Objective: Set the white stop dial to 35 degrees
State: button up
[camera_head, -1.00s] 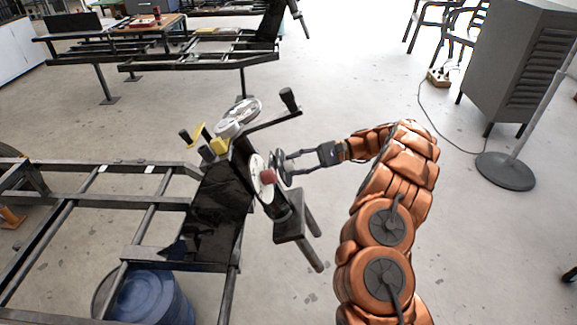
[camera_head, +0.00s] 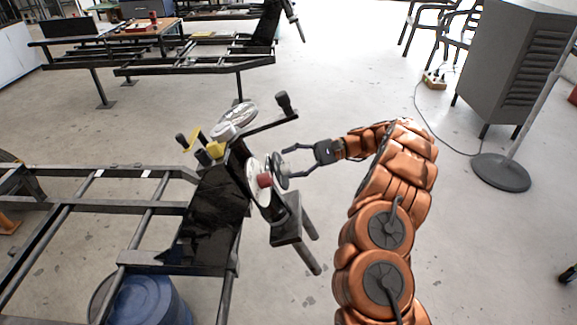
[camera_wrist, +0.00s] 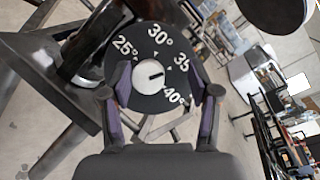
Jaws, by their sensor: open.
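The stop dial shows in the wrist view as a black plate marked 25°, 30°, 35° and 40° (camera_wrist: 128,82), with a round white knob (camera_wrist: 144,82) at its centre. Contact with the knob is not visible. In the head view my gripper (camera_head: 289,162) is at the dial's dark disc (camera_head: 281,171).
A larger white disc with a red knob (camera_head: 264,181) sits just left of the dial. A lever with a black handle (camera_head: 283,101) sticks out above my gripper. A dark stand with legs (camera_head: 286,232) is below. Open floor lies to the right, before a grey cabinet (camera_head: 512,62).

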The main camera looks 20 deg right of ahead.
notch_tip(320, 180, up, 9)
jog(key=shift+f, duration=0.2)
dwell(0.5)
